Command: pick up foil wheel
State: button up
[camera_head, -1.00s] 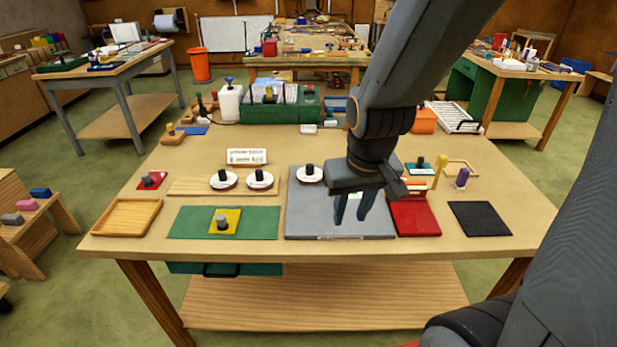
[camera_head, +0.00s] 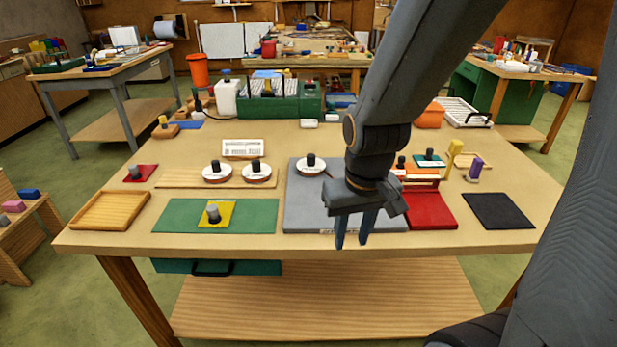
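Three round white wheels with black knobs are in view, and I cannot tell which is called the foil wheel. Two of them, a left wheel (camera_head: 217,175) and a middle wheel (camera_head: 256,175), sit side by side on a thin wooden board (camera_head: 180,180). A third wheel (camera_head: 311,168) lies near the back left of a grey plate (camera_head: 310,214). My gripper (camera_head: 353,241) points down at the front edge of the grey plate, nearer the camera than the third wheel and to its right. Its two fingers are apart with nothing between them. My arm hides part of the plate's right side.
A green mat (camera_head: 175,216) with a yellow knobbed square (camera_head: 225,218) lies left of the plate. A red block (camera_head: 432,212) and a black mat (camera_head: 498,211) lie right. A wooden tray (camera_head: 80,220) sits far left. A green rack (camera_head: 285,106) stands behind.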

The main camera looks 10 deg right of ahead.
aim_at(310, 167)
jog(key=u, duration=0.05)
jog(key=k, duration=0.65)
jog(key=u, duration=0.6)
jog(key=i, duration=1.15)
jog(key=z, duration=0.65)
jog(key=i, duration=0.35)
jog(key=z, duration=0.4)
